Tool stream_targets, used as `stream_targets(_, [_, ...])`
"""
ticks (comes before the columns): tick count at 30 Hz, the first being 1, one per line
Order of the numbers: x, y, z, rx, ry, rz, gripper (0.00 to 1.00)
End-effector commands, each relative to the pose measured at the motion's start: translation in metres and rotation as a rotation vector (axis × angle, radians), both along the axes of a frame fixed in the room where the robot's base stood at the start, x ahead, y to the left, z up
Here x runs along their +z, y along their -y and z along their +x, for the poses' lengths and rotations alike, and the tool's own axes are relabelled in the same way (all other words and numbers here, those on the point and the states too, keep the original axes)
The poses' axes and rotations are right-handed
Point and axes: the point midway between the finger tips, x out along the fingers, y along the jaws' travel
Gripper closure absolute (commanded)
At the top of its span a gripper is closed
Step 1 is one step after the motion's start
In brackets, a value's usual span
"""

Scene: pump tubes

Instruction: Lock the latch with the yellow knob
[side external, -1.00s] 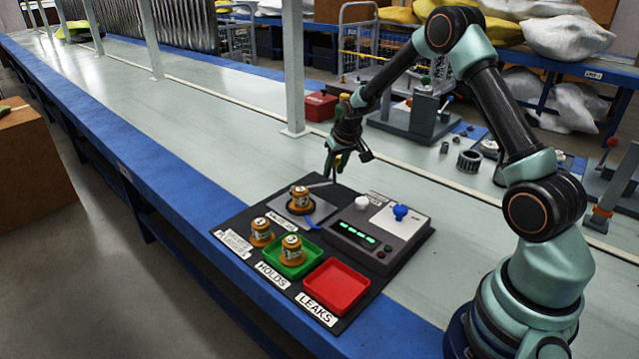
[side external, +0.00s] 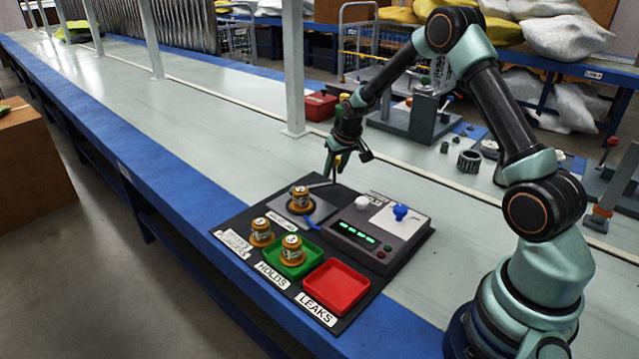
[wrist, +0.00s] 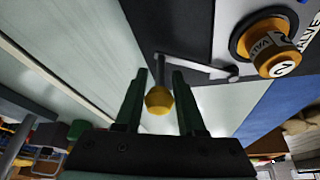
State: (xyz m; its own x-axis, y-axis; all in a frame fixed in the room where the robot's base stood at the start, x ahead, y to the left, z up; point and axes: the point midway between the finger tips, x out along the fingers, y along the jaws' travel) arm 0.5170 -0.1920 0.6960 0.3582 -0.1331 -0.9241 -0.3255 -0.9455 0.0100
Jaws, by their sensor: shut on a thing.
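The yellow knob (wrist: 158,100) is between the two fingertips of my gripper (wrist: 157,95) in the wrist view. My gripper is shut on it. The grey latch arm (wrist: 200,68) runs from near the knob toward the valve holder. In the side view my gripper (side external: 335,172) is low at the back edge of the black mat, and the thin latch arm (side external: 319,184) shows beside the fingers. An orange valve (side external: 300,197) stands upright in the grey holder; it also shows in the wrist view (wrist: 262,47). The fingers partly hide the knob in the side view.
A grey test box (side external: 375,243) with a blue knob (side external: 400,211), a white knob and green lights stands right of the holder. One valve (side external: 261,232) stands on the mat, another in the green tray (side external: 273,263). The red tray (side external: 351,280) is empty.

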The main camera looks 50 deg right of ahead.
Motion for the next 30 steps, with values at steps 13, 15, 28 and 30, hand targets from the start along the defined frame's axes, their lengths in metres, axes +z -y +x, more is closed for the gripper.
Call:
stream_targets(13, [0.001, -0.006, -0.009, -0.075, 0.01, 0.032, 1.0])
stream_targets(15, [0.001, -0.008, -0.012, -0.101, 0.013, 0.042, 1.0])
stream_targets(28, [0.0, -0.008, -0.013, -0.114, 0.014, 0.047, 0.34])
stream_targets(30, [0.0, -0.008, -0.013, -0.114, 0.014, 0.047, 0.34])
